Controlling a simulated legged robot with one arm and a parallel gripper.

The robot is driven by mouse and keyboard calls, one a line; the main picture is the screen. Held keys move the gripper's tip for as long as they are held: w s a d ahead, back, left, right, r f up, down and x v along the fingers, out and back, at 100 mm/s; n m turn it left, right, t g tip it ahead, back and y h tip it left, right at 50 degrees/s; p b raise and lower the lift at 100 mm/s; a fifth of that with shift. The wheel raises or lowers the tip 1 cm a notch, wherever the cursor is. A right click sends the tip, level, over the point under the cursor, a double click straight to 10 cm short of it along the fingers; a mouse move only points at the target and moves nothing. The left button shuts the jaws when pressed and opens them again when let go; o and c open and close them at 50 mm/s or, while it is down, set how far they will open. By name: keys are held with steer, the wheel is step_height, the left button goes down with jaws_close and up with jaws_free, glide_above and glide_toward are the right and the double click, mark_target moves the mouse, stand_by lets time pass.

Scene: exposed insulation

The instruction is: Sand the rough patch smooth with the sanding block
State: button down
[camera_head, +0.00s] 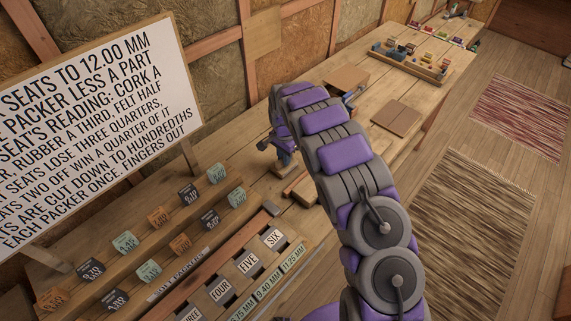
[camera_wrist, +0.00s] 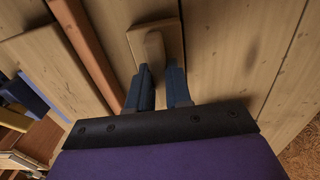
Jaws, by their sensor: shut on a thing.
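My gripper (camera_head: 283,155) reaches down over the workbench, and its two blue fingers also show in the wrist view (camera_wrist: 159,74). They are shut on the upright handle of a pale wooden block (camera_wrist: 153,46), which I take to be the sanding block. Its flat base lies against the bench boards or just above them; I cannot tell which. The block shows small under the fingers in the head view (camera_head: 284,172). I cannot make out a rough patch in either view; my arm hides part of the bench.
A large sign (camera_head: 85,130) stands at the left. Stepped racks of labelled blocks (camera_head: 180,244) and a numbered tray (camera_head: 248,262) fill the near bench. A flat brown board (camera_head: 396,118) and a tray of small items (camera_head: 410,62) lie farther along. Rugs (camera_head: 470,235) cover the floor at right.

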steer(key=shift+r+p, duration=0.8)
steer(key=shift+r, duration=2.2)
